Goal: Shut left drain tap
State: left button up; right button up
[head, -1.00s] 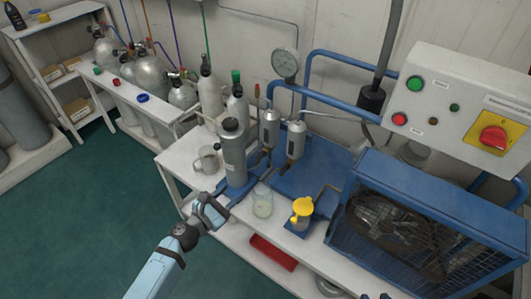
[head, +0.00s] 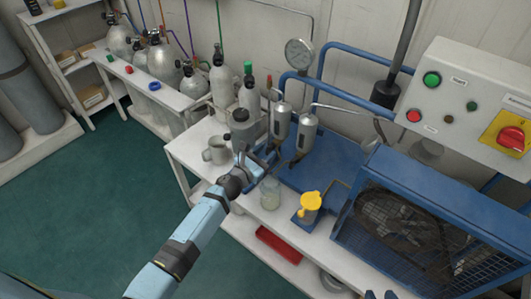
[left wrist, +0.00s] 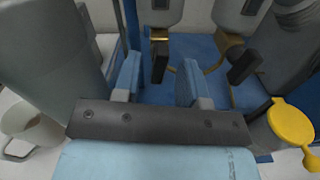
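Two grey separator cylinders (head: 281,122) (head: 306,133) stand over the blue panel base. In the left wrist view, brass drain pipes with black tap handles show below them. The left drain tap's handle (left wrist: 159,62) points down in that view; the right tap's handle (left wrist: 243,65) is tilted. My left gripper (head: 263,163) is at the left separator's foot. Its blue fingers (left wrist: 160,82) are apart, with the left tap's handle beyond and between their tips; I see no contact. My right gripper (head: 380,295) barely shows at the bottom edge, two dark tips apart.
A grey bottle (head: 242,130) and mug (head: 216,151) stand close left of my gripper. A glass beaker (head: 270,193) and yellow-lidded cup (head: 310,203) stand in front. The caged compressor (head: 420,225) fills the right. A gauge (head: 299,54) rises behind.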

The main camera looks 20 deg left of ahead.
pick_arm(q)
jog(key=shift+w+d, duration=0.1)
jog(key=shift+w, duration=0.15)
grip_shut()
